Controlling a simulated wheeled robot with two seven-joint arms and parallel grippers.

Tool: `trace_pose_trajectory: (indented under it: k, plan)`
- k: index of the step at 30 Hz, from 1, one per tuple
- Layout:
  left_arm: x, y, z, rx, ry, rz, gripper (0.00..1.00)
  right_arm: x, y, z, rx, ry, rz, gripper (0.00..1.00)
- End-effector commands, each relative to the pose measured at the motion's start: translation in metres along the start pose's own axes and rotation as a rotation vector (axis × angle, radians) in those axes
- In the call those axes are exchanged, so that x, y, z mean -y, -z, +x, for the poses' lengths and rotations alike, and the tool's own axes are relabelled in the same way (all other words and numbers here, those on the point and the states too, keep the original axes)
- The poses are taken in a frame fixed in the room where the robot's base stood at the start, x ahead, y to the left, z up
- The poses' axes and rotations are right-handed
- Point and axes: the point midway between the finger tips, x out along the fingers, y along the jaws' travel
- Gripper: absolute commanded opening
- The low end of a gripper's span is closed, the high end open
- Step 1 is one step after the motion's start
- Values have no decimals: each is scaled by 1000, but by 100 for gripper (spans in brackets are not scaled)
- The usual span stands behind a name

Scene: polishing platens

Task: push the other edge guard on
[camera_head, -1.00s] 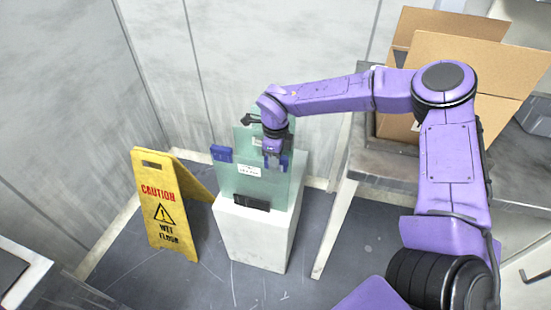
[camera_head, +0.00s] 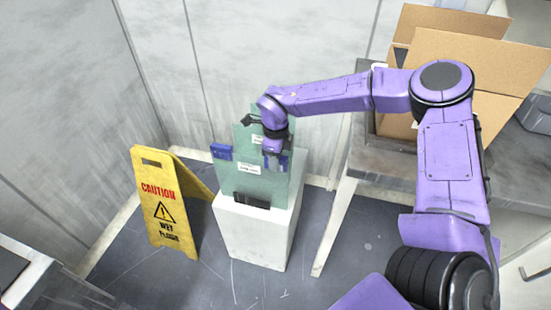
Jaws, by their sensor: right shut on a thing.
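A greenish glass panel (camera_head: 246,184) stands upright on a white block, with a white label on its face. My right gripper (camera_head: 276,161) points down at the panel's right side, shut on another blue edge guard (camera_head: 284,161). That guard is partly hidden by the fingers, and I cannot tell whether it is seated on the panel's edge. My left gripper is not in view.
The white block (camera_head: 258,235) has a dark holder (camera_head: 251,200) at the panel's foot. A yellow caution sign (camera_head: 163,205) stands on the floor left of it. A grey table (camera_head: 385,163) with an open cardboard box (camera_head: 470,62) is at the right. Walls are close behind.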

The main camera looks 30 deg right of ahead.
Motion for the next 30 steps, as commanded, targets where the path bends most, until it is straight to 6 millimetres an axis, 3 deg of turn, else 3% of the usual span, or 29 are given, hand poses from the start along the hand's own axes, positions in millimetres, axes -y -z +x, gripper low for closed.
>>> trace_pose_trajectory:
  k: [14,15,17,18,26,30]
  plan:
    - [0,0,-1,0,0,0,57,0,0,2,0,0,0,0]
    - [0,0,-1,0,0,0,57,0,0,2,0,0,0,34]
    - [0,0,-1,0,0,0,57,0,0,2,0,0,0,53]
    - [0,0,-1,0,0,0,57,0,0,2,0,0,0,57]
    - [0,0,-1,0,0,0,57,0,0,1,0,0,0,57]
    - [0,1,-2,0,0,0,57,1,-1,-17,3,2,0,57]
